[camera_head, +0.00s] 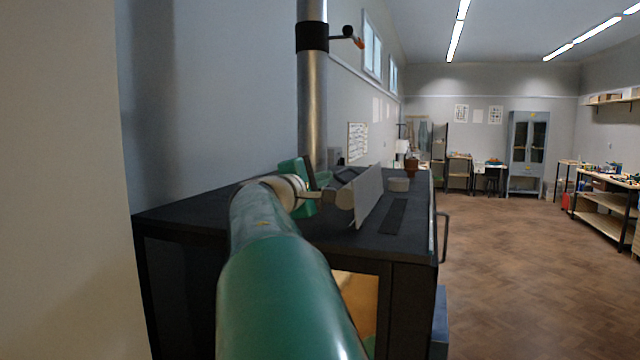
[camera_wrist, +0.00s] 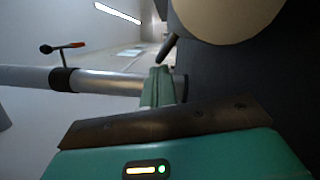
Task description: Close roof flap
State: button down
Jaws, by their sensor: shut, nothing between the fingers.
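The roof flap (camera_head: 367,196) is a thin grey plate standing raised and tilted on the black roof of a box-shaped kiln (camera_head: 290,222). A dark slot (camera_head: 394,215) lies in the roof to its right. A pale round knob (camera_head: 345,197) shows on the flap's left side. My gripper (camera_head: 322,192) is shut and empty, just left of the knob; I cannot tell whether it touches. In the wrist view my gripper (camera_wrist: 166,50) points up the picture. A large pale disc (camera_wrist: 225,15), probably the knob, is close beside its tip. The flap's hinge is not clear.
A metal flue pipe (camera_head: 312,110) with a damper handle (camera_head: 350,35) rises behind the roof. A low round grey piece (camera_head: 399,184) sits on the roof beyond the flap. A handle (camera_head: 444,236) juts from the kiln's right side. The floor (camera_head: 520,270) to the right is clear.

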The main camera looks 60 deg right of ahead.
aim_at(361, 181)
jog(key=shift+s+d+r+m, duration=0.1)
jog(key=shift+s+r+m, duration=0.65)
jog(key=shift+m, duration=0.25)
jog(key=s+r+m, duration=0.1)
jog(key=s+m, duration=0.1)
jog(key=s+r+m+y, duration=0.1)
jog(key=s+m, duration=0.1)
jog(key=s+d+m+y, duration=0.1)
jog(key=s+m, duration=0.1)
jog(key=shift+s+r+m+t, duration=0.3)
jog(key=shift+s+r+m, duration=0.05)
jog(key=shift+r+m, duration=0.05)
jog(key=shift+s+d+f+m+t+y, duration=0.25)
jog(key=shift+s+f+m+t, duration=0.3)
jog(key=shift+s+m, duration=0.9)
jog(key=shift+s+d+f+m+t+y, duration=0.3)
jog(key=shift+s+f+m, duration=0.4)
jog(key=shift+s+m, duration=0.75)
jog(key=shift+s+d+f+m+t+y, duration=0.25)
jog(key=shift+s+f+m+t, duration=0.3)
jog(key=shift+s+m, duration=0.9)
jog(key=shift+s+f+n, duration=0.1)
jog(key=shift+s+n, duration=0.15)
jog(key=shift+a, duration=0.2)
